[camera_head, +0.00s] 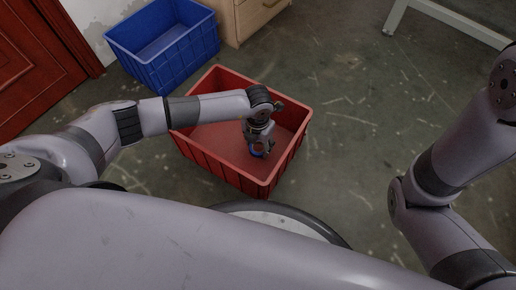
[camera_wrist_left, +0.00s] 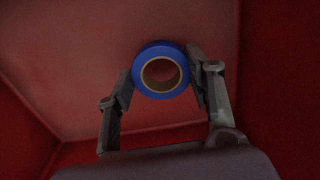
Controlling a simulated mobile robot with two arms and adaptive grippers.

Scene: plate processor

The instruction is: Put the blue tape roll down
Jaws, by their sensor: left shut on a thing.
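The blue tape roll (camera_wrist_left: 140,82) is a blue ring with a tan inner core. My left gripper (camera_head: 260,150) is shut on it, with one finger on each side of the roll in the left wrist view (camera_wrist_left: 160,84). In the head view, only a small blue part of the roll (camera_head: 256,154) shows at the fingertips. The gripper points down inside the red crate (camera_head: 225,172). I cannot tell whether the roll touches the crate floor. My right gripper is not in view.
A blue crate (camera_head: 178,66) stands on the floor behind the red crate. A wooden cabinet (camera_head: 246,20) is at the back, and a red door (camera_head: 35,65) is at the left. The floor right of the red crate is clear. A white leg frame (camera_head: 460,25) stands at the upper right.

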